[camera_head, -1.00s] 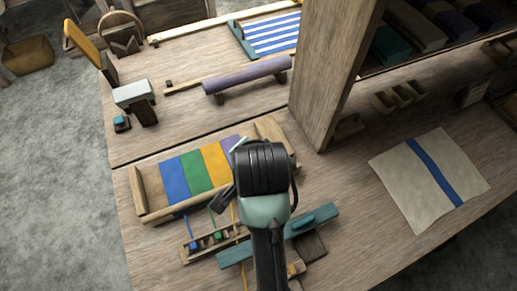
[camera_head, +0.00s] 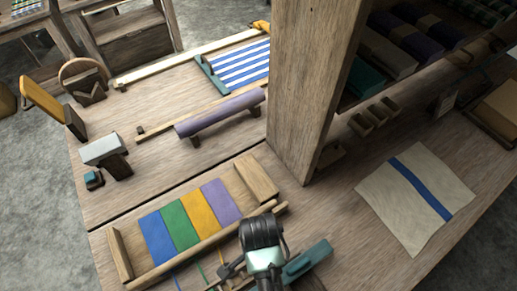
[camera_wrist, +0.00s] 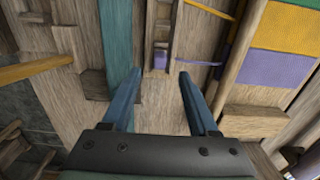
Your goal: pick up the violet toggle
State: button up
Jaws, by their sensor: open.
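The violet toggle (camera_wrist: 160,58) is a small violet block seated in a narrow wooden rack in the wrist view, with a violet cord (camera_wrist: 200,63) running to the right near it. My gripper (camera_wrist: 158,78) is open and empty. Its two blue-grey fingers stand to either side of the toggle in the picture, which shows just past and between their tips. I cannot tell the remaining height.
A teal bar (camera_wrist: 117,35) lies left of the rack; it also shows in the head view (camera_head: 308,262). A wooden frame with striped cloth (camera_head: 190,215) is close by. A thick wooden post (camera_head: 315,90) stands behind.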

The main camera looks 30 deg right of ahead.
jog(key=shift+a+f, duration=0.1)
jog(key=shift+f, duration=2.25)
grip_shut()
